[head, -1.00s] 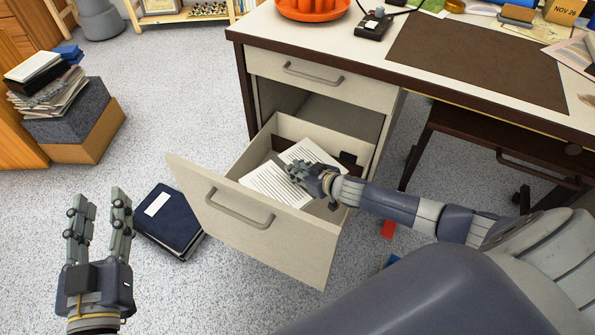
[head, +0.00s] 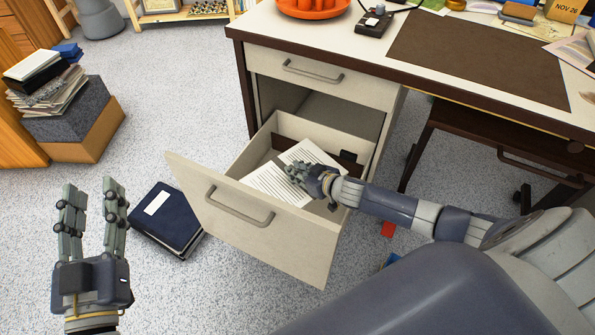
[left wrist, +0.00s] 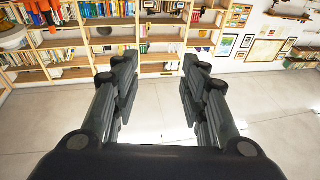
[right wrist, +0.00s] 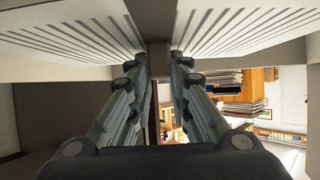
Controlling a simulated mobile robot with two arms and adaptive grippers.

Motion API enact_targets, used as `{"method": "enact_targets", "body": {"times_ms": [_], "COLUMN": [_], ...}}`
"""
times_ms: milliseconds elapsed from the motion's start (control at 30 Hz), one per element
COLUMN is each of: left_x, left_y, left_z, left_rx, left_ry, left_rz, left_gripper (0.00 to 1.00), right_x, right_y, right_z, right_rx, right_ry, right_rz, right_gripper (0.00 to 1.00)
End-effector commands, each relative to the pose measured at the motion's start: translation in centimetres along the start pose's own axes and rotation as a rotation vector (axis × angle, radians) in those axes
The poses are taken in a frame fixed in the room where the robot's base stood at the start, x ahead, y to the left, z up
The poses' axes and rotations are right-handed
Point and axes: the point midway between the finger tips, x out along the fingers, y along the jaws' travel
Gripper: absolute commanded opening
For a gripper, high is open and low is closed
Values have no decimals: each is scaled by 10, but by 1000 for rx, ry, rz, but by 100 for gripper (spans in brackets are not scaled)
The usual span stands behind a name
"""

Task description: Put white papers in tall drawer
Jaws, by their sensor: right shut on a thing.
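White papers (head: 273,183) with printed lines are inside the open tall drawer (head: 213,194), the lower drawer of the desk. My right gripper (head: 296,172) is over the drawer and shut on the papers. In the right wrist view, the papers (right wrist: 232,28) spread to both sides of the fingertips of my right gripper (right wrist: 160,60). Whether the papers touch the drawer bottom is hidden. My left gripper (head: 92,212) is open and empty, above the floor to the left of the drawer. It also shows open in the left wrist view (left wrist: 158,65).
A dark blue binder (head: 168,218) lies on the floor left of the drawer. A shut upper drawer (head: 315,75) is above the open one. Stacked books (head: 48,95) stand on a box at far left. A dark chair or stool (head: 500,155) is under the desk.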

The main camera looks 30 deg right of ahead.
Motion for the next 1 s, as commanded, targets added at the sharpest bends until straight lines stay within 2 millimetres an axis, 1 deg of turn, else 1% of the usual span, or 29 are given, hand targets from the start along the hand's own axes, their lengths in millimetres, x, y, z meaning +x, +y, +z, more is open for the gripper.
{"method": "enact_targets", "body": {"times_ms": [67,100,133,167,533,633,767,1000], "left_x": [0,0,0,0,1,1,-2,-18], "left_y": [0,0,0,0,0,0,-3,-9], "left_z": [-1,-1,-1,-1,1,5,23,65], "left_rx": [-1,-1,-1,-1,-1,0,2,7], "left_ry": [5,5,4,4,-7,-37,-134,-360], "left_rz": [0,0,0,1,1,0,-6,-20], "left_gripper": [40,40,40,40,40,40,40,40], "right_x": [0,0,0,0,-1,-3,-7,-34], "right_y": [0,0,0,0,0,0,0,0], "right_z": [-3,0,0,0,-2,-5,-14,-12], "right_rx": [0,0,0,0,-1,-2,-2,0], "right_ry": [5,0,0,0,1,1,1,-2], "right_rz": [-1,0,0,0,0,0,0,0], "right_gripper": [0,27,34,38,38,38,38,38]}}
